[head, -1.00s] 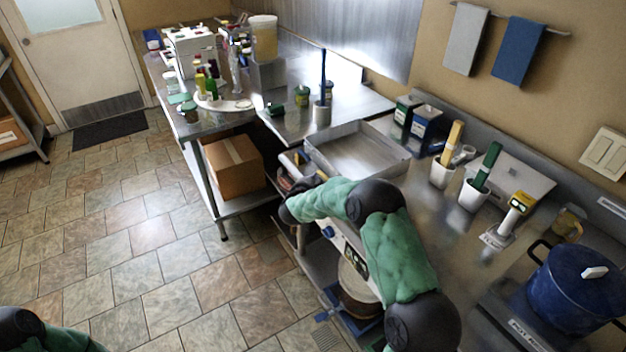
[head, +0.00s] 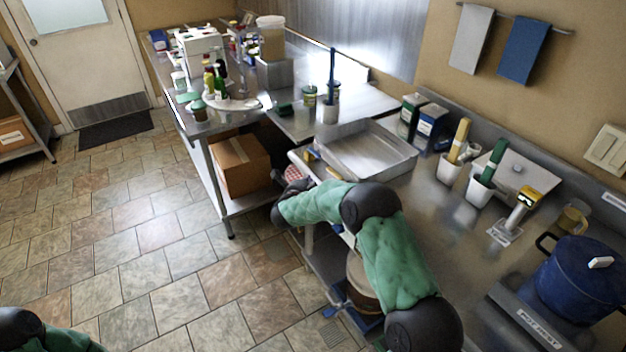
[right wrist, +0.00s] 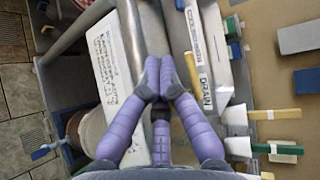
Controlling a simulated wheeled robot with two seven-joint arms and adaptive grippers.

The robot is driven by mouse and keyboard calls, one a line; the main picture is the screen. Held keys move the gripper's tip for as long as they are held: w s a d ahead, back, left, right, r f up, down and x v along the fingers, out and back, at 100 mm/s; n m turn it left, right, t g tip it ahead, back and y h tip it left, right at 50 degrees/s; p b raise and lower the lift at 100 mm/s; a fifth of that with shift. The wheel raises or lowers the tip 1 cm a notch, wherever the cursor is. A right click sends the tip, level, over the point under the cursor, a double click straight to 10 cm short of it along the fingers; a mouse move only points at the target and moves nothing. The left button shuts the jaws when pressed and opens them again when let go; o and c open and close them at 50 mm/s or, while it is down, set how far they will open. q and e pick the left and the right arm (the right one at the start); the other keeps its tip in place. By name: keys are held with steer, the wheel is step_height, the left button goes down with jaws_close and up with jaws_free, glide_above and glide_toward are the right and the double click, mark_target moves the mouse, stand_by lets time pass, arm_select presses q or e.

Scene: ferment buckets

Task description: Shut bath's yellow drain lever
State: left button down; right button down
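The bath is probably the shallow steel basin (head: 352,158) set in the counter in the head view. A small yellow piece (head: 308,154) shows at its left end; it may be the drain lever. My left gripper is out of view.
A white label plate (right wrist: 103,70) lies left of the fingers. White cups (head: 449,171) with yellow and green handles stand right of the basin, a blue pot (head: 582,282) nearer. A cardboard box (head: 238,165) sits on the lower shelf. The floor at left is clear.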

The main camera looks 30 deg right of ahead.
steer(key=s+a+r+p, duration=0.1)
steer(key=a+r, duration=0.1)
steer(key=a, duration=0.4)
steer(key=shift+s+a, duration=0.15)
steer(key=shift+a, duration=0.1)
